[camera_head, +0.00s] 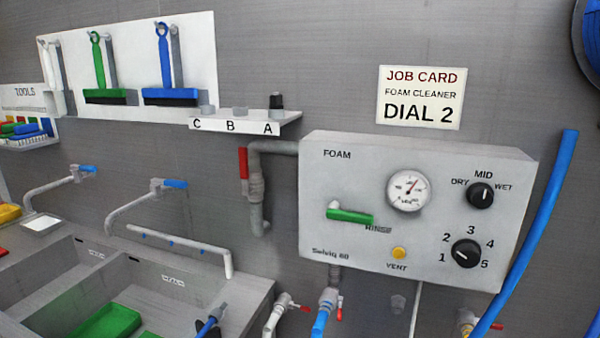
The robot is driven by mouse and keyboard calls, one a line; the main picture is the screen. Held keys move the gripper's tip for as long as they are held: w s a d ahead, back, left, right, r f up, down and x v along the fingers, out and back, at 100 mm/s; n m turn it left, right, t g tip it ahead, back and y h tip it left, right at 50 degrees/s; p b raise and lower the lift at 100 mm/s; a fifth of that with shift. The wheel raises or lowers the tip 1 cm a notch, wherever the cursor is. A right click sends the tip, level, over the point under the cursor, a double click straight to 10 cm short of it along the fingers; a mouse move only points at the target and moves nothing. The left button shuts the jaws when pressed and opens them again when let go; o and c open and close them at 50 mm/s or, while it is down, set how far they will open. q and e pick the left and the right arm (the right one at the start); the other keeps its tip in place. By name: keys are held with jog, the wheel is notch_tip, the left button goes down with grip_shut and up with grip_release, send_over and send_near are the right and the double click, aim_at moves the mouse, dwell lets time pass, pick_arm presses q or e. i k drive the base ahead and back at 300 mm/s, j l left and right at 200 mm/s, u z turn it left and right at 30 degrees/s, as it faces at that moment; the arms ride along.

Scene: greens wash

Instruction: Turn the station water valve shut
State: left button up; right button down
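A grey pipe (254,215) bends out of the left side of the foam station box (325,245) and runs down the wall. A valve on it has a red lever (243,164) that stands upright, roughly along the vertical pipe. The lever is in full view and nothing touches it. It seems to be the station water valve, though no label names it. Neither of my grippers shows in the head view.
The box carries a green lever (350,216), a gauge (410,191), a yellow vent button (399,253) and two black knobs. Small red-handled valves (285,305) sit below. A shelf (245,122) hangs above the pipe; sinks (180,290) stand lower left. A blue hose (535,235) hangs right.

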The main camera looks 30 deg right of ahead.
aim_at(242, 151)
jog(key=z, duration=0.75)
jog(key=j+z, duration=0.1)
jog(key=j, duration=0.35)
